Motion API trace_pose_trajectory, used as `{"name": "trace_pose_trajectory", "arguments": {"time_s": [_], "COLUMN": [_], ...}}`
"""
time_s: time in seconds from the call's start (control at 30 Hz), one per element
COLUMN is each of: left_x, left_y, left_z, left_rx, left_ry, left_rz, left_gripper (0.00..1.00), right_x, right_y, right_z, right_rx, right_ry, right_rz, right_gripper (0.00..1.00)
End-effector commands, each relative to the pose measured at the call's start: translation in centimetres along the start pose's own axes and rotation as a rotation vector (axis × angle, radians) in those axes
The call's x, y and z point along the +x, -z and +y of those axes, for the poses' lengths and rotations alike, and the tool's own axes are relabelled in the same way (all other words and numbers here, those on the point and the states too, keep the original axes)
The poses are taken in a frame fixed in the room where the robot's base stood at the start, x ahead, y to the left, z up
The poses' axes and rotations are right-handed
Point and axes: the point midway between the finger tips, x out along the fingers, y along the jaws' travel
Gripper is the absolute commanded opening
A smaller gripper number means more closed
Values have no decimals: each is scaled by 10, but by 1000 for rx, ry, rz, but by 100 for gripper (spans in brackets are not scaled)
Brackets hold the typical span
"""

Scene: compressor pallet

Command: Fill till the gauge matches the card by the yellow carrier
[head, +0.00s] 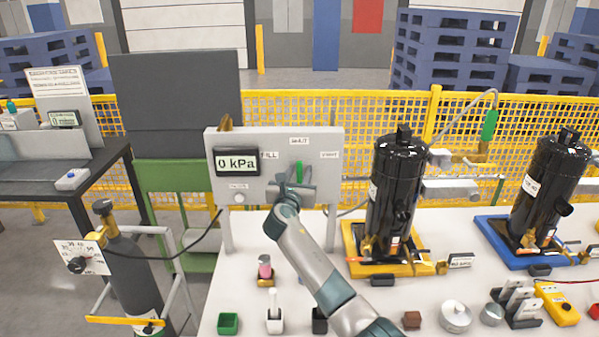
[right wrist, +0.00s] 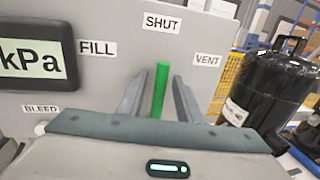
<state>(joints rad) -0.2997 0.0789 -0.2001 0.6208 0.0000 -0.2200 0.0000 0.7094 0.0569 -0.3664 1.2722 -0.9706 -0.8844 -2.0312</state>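The gauge (head: 237,161) on the grey panel (head: 218,143) reads 0 kPa; part of it shows in the right wrist view (right wrist: 32,58). The green lever (right wrist: 161,88) stands upright, pointing at the SHUT label (right wrist: 163,23). FILL (right wrist: 97,48) is to its left and VENT (right wrist: 207,60) to its right. My right gripper (right wrist: 158,77) is open, its fingers either side of the lever with gaps showing. The yellow carrier (head: 409,268) holds a black compressor (head: 397,190). A small card (head: 461,260) stands by its right corner; its text is too small to read. My left gripper is out of view.
A blue carrier (head: 493,237) with another black compressor (head: 545,185) stands at right. A gas cylinder (head: 133,270) with a dial plate stands at left. Several small blocks and parts line the table's front. A yellow mesh fence (head: 300,110) runs behind.

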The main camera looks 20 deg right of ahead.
Motion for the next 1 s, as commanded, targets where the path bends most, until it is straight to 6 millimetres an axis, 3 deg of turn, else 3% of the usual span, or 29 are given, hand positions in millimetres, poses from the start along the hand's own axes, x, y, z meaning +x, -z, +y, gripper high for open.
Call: {"name": "trace_pose_trajectory", "arguments": {"time_s": [0.3, 0.43, 0.47, 1.0], "left_x": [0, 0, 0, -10], "left_y": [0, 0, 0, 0], "left_z": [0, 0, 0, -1], "left_rx": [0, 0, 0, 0], "left_ry": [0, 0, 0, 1], "left_rz": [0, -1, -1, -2], "left_gripper": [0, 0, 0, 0], "right_x": [2, 1, 1, 0], "right_y": [0, 0, 0, -2], "right_z": [0, 0, 0, 7], "right_rx": [0, 0, 0, -77], "right_ry": [0, 0, 0, 0], "right_rz": [0, 0, 0, -15], "right_gripper": [32, 1, 0, 0]}}
